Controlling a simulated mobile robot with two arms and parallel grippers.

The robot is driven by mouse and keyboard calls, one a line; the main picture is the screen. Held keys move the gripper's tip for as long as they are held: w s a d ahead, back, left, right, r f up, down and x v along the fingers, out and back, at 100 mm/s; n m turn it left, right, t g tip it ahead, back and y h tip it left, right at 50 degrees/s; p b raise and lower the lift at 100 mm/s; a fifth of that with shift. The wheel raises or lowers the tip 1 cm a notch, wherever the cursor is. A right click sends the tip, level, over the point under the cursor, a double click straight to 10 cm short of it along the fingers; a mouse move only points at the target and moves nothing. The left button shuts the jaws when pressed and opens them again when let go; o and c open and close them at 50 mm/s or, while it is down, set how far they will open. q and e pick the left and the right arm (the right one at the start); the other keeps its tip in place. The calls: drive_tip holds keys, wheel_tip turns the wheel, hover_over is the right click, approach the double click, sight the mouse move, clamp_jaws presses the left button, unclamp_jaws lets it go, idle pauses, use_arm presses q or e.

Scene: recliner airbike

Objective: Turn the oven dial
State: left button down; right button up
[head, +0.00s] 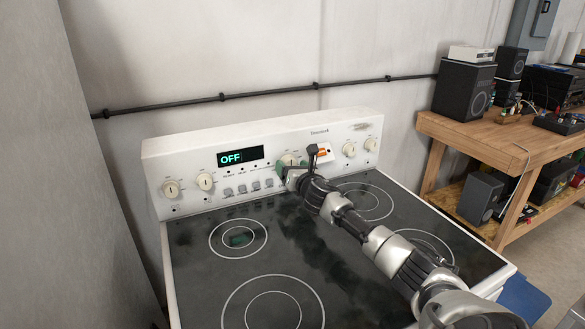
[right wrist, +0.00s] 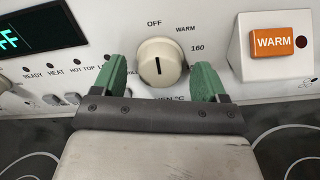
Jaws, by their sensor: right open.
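The oven dial is a cream round knob (right wrist: 161,62) with a dark pointer line, on the stove's white back panel. In the right wrist view its pointer is near vertical and OFF, WARM and 160 are printed around it. In the head view the oven dial (head: 289,160) is partly hidden by my right gripper (head: 287,168). My right gripper, with green fingers (right wrist: 162,77), is open, one finger on each side of the dial. I cannot tell whether the fingers touch it. My left gripper is not in view.
The display (head: 240,156) reads OFF. Other cream knobs (head: 205,181) sit along the panel. An orange WARM switch (right wrist: 281,41) is right of the dial. The black glass cooktop (head: 205,275) is clear below my right arm. A wooden bench (head: 490,140) with speakers stands at the right.

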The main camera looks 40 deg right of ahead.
drive_tip(key=c, duration=0.9)
